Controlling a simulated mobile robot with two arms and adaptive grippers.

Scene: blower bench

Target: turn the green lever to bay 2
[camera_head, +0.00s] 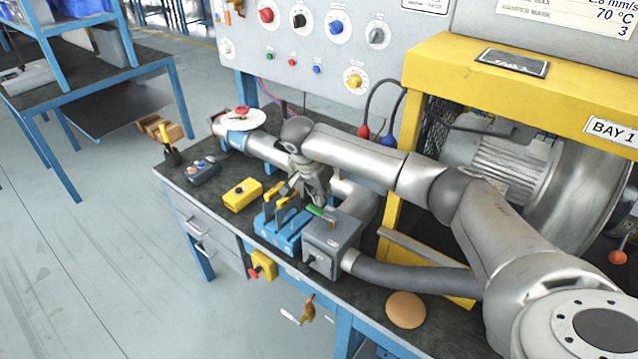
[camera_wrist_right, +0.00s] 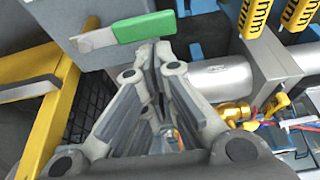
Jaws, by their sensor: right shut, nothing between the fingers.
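The green lever (camera_head: 321,213) sits on top of a grey box (camera_head: 322,238) near the front edge of the bench. In the right wrist view its green grip (camera_wrist_right: 145,26) points right and its bare metal end (camera_wrist_right: 93,40) points left. My right gripper (camera_head: 318,198) is shut and empty, pointing down just behind the lever. In the wrist view its fingertips (camera_wrist_right: 155,52) are close below the green grip; I cannot tell whether they touch it. A BAY 1 sign (camera_head: 612,131) is on the yellow frame. No bay 2 mark is readable. My left gripper is not in view.
A blue block with yellow-topped handles (camera_head: 280,229) stands left of the grey box. A thick grey hose (camera_head: 410,275) runs right from the box. A yellow button box (camera_head: 243,194) and a round tan disc (camera_head: 405,310) lie on the bench. A control panel stands behind.

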